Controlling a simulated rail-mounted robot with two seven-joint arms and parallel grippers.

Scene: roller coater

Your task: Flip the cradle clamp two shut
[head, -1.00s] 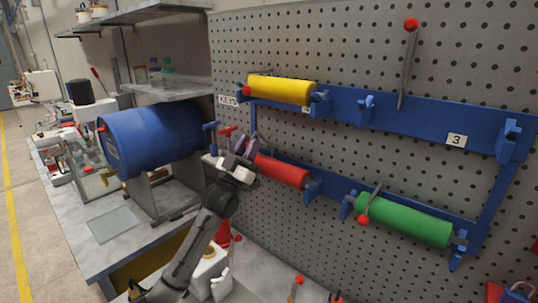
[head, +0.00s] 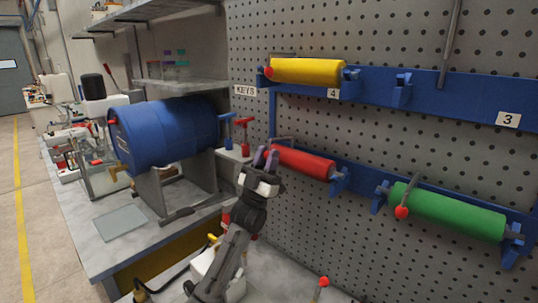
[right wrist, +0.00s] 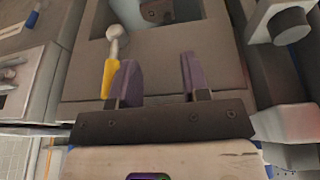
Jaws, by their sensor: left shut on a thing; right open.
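A red roller (head: 303,162) lies in the lower blue rack, left of a green roller (head: 447,211). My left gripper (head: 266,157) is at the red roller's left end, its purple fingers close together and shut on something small. What they hold is hidden, and I cannot tell whether it is a clamp part. A grey bar (head: 284,140) shows just above that end. A grey lever with a red ball (head: 401,212) crosses the green roller. No label reading two is legible. In the right wrist view my right gripper (right wrist: 158,72) is open, with nothing between its fingers.
A yellow roller (head: 302,71) sits in the upper blue rack (head: 373,87) on the pegboard. The right wrist view shows a yellow-handled lever with a pale ball (right wrist: 112,48) beyond the left finger.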

